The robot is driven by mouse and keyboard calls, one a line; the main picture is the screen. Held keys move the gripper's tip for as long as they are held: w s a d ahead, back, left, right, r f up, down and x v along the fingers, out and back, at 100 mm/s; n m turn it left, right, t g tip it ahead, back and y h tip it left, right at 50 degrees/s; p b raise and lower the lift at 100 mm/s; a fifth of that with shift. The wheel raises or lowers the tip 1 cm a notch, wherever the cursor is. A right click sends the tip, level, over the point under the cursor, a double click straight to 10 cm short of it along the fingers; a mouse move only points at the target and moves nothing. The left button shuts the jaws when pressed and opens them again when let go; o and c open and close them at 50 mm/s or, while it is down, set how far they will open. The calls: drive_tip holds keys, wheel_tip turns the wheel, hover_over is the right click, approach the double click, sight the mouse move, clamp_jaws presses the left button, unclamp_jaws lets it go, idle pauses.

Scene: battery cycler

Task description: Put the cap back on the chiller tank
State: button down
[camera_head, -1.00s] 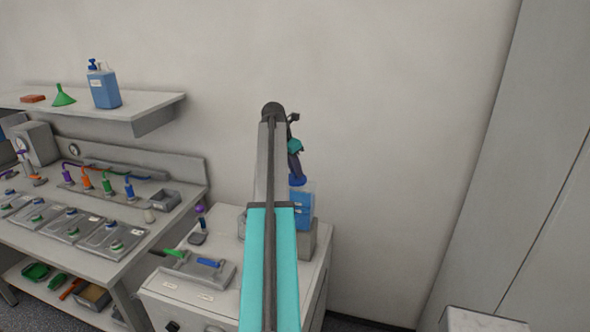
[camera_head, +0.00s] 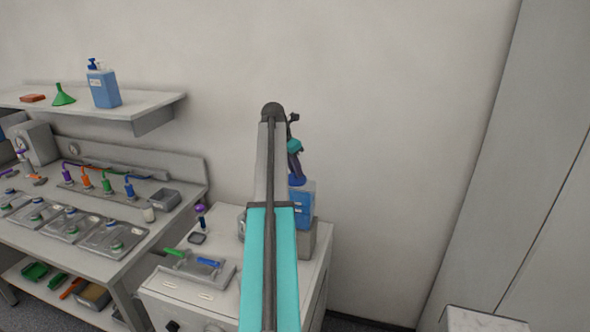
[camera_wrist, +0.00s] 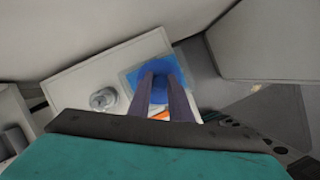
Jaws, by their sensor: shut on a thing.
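The chiller tank (camera_head: 304,205) is a translucent blue box on the white cabinet, partly behind my arm in the head view. It also shows in the wrist view as a light blue square (camera_wrist: 129,78). My gripper (camera_head: 295,168) points down over the tank. Its two dark fingers (camera_wrist: 160,82) are shut on the blue cap (camera_wrist: 166,66), which lies within the tank top's outline in the wrist view. In the head view the cap (camera_head: 297,181) is at the tank's top edge. I cannot tell whether it is seated or just above; the opening is hidden.
The white cabinet (camera_head: 180,290) also holds a grey tray (camera_head: 212,272) with green and blue handles and a purple-knobbed item (camera_head: 201,210). A workbench (camera_head: 145,235) and a wall shelf (camera_head: 150,103) are at the left. The wall right of the tank is bare.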

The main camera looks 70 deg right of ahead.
idle(0.4)
drive_tip(key=c, duration=1)
unclamp_jaws()
drive_tip(key=shift+c, duration=0.2)
drive_tip(key=shift+r, duration=0.15)
drive_tip(key=shift+r, duration=3.35)
clamp_jaws()
drive_tip(key=shift+f+b, duration=0.5)
drive_tip(key=shift+f, duration=2.2)
